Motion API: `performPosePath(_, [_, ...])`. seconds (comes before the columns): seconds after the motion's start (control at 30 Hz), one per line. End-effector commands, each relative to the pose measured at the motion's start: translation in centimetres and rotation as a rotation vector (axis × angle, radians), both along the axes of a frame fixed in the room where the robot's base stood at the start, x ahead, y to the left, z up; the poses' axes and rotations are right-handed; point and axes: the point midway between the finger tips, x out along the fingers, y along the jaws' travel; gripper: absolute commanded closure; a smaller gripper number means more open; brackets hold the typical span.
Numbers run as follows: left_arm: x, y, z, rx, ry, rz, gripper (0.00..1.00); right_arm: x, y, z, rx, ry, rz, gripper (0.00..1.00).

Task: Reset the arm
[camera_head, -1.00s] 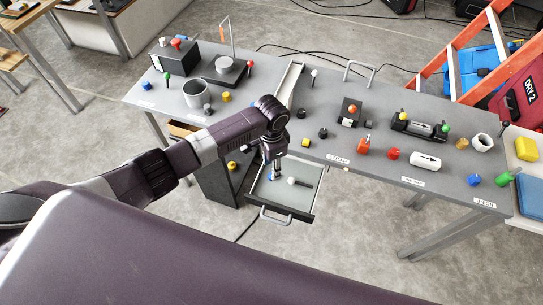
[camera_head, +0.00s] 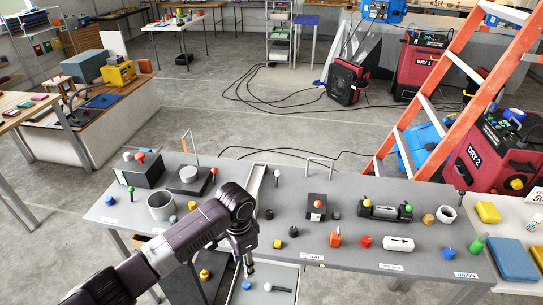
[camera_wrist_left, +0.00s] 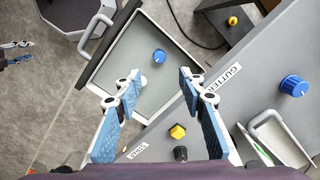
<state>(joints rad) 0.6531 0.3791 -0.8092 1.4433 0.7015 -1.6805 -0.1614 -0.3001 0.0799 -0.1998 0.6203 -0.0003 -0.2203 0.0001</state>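My left gripper (camera_head: 249,266) reaches down over the open drawer (camera_head: 236,296) at the front of the grey workbench (camera_head: 290,235). In the left wrist view my left gripper (camera_wrist_left: 158,92) is open and empty, its blue-padded fingers wide apart. A blue knob (camera_head: 247,285) lies in the drawer; it also shows in the left wrist view (camera_wrist_left: 160,56), apart from the fingers.
The bench carries many small parts: a grey cup (camera_head: 161,206), a black box (camera_head: 139,172), a red knob (camera_head: 365,242) and a white cylinder (camera_head: 398,243). An orange ladder (camera_head: 430,110) stands behind at right. Open floor lies behind the bench.

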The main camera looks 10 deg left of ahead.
Motion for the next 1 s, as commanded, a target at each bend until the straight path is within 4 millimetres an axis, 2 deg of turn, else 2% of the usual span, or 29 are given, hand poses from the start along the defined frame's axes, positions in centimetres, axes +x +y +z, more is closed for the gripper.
performPosePath(0.17, [-1.3, -1.2, -0.7, -0.024, -0.003, -0.004, 0.63, 0.0, 0.0, 0.0, 0.0, 0.0, 0.0, 0.64])
performPosePath(0.27, [-3.6, -3.1, -1.7, -0.069, -0.016, 0.001, 0.63, 0.0, 0.0, 0.0, 0.0, 0.0, 0.0, 0.64])
performPosePath(0.4, [-7.9, -5.7, -2.5, -0.157, -0.057, 0.052, 0.63, 0.0, 0.0, 0.0, 0.0, 0.0, 0.0, 0.64])
performPosePath(0.53, [-11.5, -6.3, -2.2, -0.217, -0.106, 0.147, 0.63, 0.0, 0.0, 0.0, 0.0, 0.0, 0.0, 0.64])
performPosePath(0.7, [-15.6, -4.4, -1.2, -0.245, -0.169, 0.313, 0.63, 0.0, 0.0, 0.0, 0.001, 0.0, -0.001, 0.64])
performPosePath(1.0, [-20.3, 0.6, 0.6, -0.201, -0.239, 0.517, 0.63, 0.0, 0.1, 0.0, 0.001, 0.0, 0.0, 0.64])
